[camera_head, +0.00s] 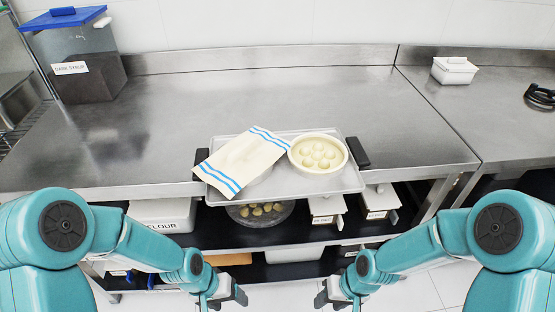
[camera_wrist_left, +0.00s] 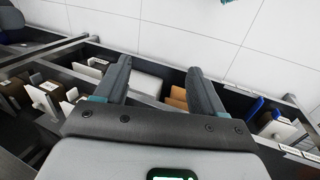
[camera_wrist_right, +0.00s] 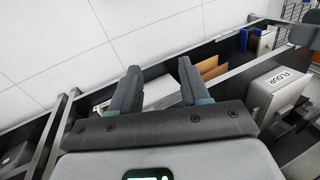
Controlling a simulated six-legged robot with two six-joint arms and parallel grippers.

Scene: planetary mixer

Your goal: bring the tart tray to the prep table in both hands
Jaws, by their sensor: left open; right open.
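The tart tray (camera_head: 290,187) is a flat metal tray on the steel table, at its front edge, with a dark handle at each side: the left one (camera_head: 200,160) and the right one (camera_head: 358,152). On it lie a white cloth with blue stripes (camera_head: 240,160) and a round pale dish with several pale round pieces (camera_head: 318,153). My left gripper (camera_head: 238,296) is open and empty, below and in front of the tray.
The steel table (camera_head: 130,140) has clear room left and behind the tray. A blue-lidded bin (camera_head: 85,65) stands back left. A second steel counter (camera_head: 490,115) at right holds a white container (camera_head: 455,70) and a black object (camera_head: 541,96). Shelves below hold a flour bin (camera_head: 165,212).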

